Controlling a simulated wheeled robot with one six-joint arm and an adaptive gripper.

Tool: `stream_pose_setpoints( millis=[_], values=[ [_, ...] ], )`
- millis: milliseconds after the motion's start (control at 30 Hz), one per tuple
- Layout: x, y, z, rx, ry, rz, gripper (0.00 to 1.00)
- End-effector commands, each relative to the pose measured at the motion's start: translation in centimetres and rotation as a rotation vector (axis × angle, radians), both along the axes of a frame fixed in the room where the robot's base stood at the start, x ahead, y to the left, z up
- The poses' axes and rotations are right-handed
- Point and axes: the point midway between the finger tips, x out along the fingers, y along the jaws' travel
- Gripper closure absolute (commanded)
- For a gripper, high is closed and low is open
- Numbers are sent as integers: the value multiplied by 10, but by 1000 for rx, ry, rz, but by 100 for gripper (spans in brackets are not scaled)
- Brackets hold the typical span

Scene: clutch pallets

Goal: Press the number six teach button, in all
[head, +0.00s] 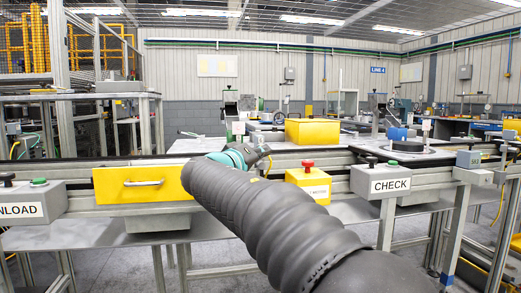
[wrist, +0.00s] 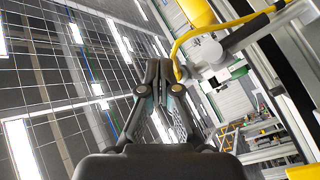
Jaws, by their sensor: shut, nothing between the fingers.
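No button marked six can be made out in either view. In the head view, a grey box labelled CHECK (head: 391,184) carries a green button (head: 393,163) and a dark knob (head: 372,161). A yellow box (head: 308,183) with a red mushroom button (head: 308,164) stands left of it. My gripper (wrist: 165,85) is shut and empty in the wrist view, its fingertips together. That view is tilted and takes in ceiling and lights. In the head view my grey-sleeved arm reaches towards the bench and hides part of it; the fingertips cannot be made out there.
A grey box ending in "NLOAD" (head: 22,208) with a green button (head: 39,182) is at the left. A yellow drawer front (head: 140,183) with a handle is beside it. A yellow block (head: 312,131) stands behind. A yellow hose (wrist: 215,27) runs near my fingers in the wrist view.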

Motion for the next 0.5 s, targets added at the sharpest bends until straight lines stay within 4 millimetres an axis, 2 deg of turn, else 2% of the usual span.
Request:
stream_pose_setpoints(
  millis=[500],
  values=[
    [9, 2, 0, 0, 0, 0, 100]
  ],
)
